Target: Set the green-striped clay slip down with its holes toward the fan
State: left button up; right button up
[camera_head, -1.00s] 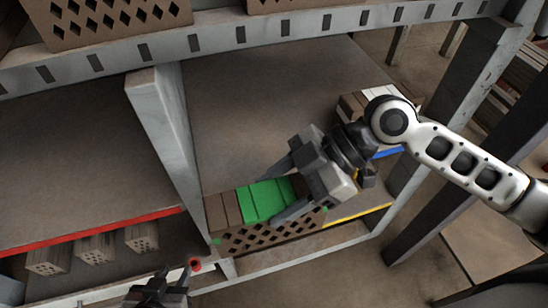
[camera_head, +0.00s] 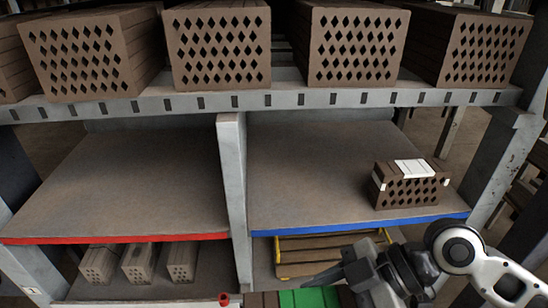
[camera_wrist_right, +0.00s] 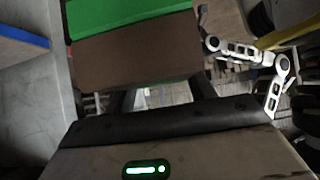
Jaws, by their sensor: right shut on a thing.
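The green-striped clay slip (camera_head: 308,298) shows at the bottom edge of the head view, mostly cut off. It is brown with a broad green band on top; its holed faces are out of view. In the right wrist view the slip (camera_wrist_right: 135,55) fills the upper middle, with its brown side toward the gripper. My right gripper (camera_head: 332,279) comes in from the right in the head view, and its fingers (camera_wrist_right: 160,98) reach to the slip in the wrist view, shut on it. My left gripper is not in view. I see no fan.
A white-striped brick (camera_head: 411,183) stands at the right of the blue-edged shelf (camera_head: 310,180), holes facing front; that shelf is clear to its left. The red-edged shelf (camera_head: 130,185) is empty. Below it are several pale bricks (camera_head: 140,263). Large holed bricks (camera_head: 220,48) line the top shelf.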

jog(key=shift+s, duration=0.2)
jog(key=shift+w+d+f+m+t, duration=0.15)
jog(key=shift+w+f+m+t, duration=0.55)
jog(key=shift+m+t, duration=0.2)
jog(key=shift+w+d+f+m+t, duration=0.3)
jog(key=shift+w+m+t, duration=0.2)
jog(key=shift+m+t, duration=0.35)
jog(key=w+d+r+m+t+h, duration=0.2)
jog(key=w+d+m+t+h, duration=0.1)
jog(key=m, duration=0.4)
jog(key=w+d+r+m+t+h, duration=0.2)
jog(key=w+d+m+t+h, duration=0.1)
jog(key=d+m+t+h, duration=0.2)
jog(key=d+m+h, duration=0.2)
jog(key=d+m, duration=0.1)
jog(key=shift+w+h, duration=0.15)
jog(key=shift+h, duration=0.15)
jog(key=shift+f+m, duration=0.15)
jog(key=shift+m, duration=0.1)
